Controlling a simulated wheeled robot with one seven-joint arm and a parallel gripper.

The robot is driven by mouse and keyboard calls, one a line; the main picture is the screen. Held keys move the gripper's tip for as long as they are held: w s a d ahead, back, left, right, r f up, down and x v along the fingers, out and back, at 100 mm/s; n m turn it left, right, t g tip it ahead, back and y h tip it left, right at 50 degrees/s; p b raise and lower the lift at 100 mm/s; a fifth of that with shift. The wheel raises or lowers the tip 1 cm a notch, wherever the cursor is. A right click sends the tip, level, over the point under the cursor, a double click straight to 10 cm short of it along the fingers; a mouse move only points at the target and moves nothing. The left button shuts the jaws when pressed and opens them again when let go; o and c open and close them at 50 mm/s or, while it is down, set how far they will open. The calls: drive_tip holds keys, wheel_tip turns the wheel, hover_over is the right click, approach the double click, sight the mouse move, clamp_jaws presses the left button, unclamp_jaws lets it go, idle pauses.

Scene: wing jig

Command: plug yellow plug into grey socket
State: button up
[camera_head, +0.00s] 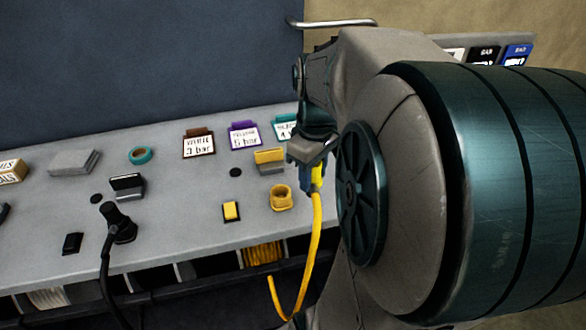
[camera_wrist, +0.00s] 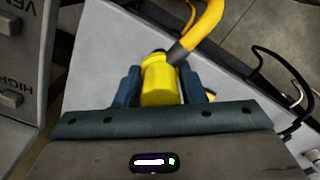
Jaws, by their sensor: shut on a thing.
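The yellow plug (camera_wrist: 160,84) sits between the two blue fingers of my gripper (camera_head: 308,176) in the wrist view. My gripper is shut on it. In the head view only a sliver of the plug (camera_head: 318,175) shows beside the fingers. A yellow cable (camera_head: 316,235) runs from it down past the front edge of the bench and loops up again. The gripper appears to be over the right part of the bench, to the right of a yellow ring-shaped fitting (camera_head: 281,198). I cannot clearly pick out a grey socket; my arm hides much of the right side.
The grey bench (camera_head: 180,230) carries a black plug with a cable (camera_head: 119,224), a yellow switch (camera_head: 231,211), a block with a yellow flap (camera_head: 269,158), a teal ring (camera_head: 141,155) and several label cards (camera_head: 198,144). A dark blue panel (camera_head: 140,60) stands behind.

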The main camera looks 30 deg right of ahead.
drive_tip(key=shift+s+d+r, duration=0.2)
drive_tip(key=shift+s+r, duration=0.5)
drive_tip(key=shift+s, duration=0.2)
wheel_tip(320, 180, up, 3)
drive_tip(key=shift+f+p, duration=0.1)
drive_tip(key=shift+p, duration=1.1)
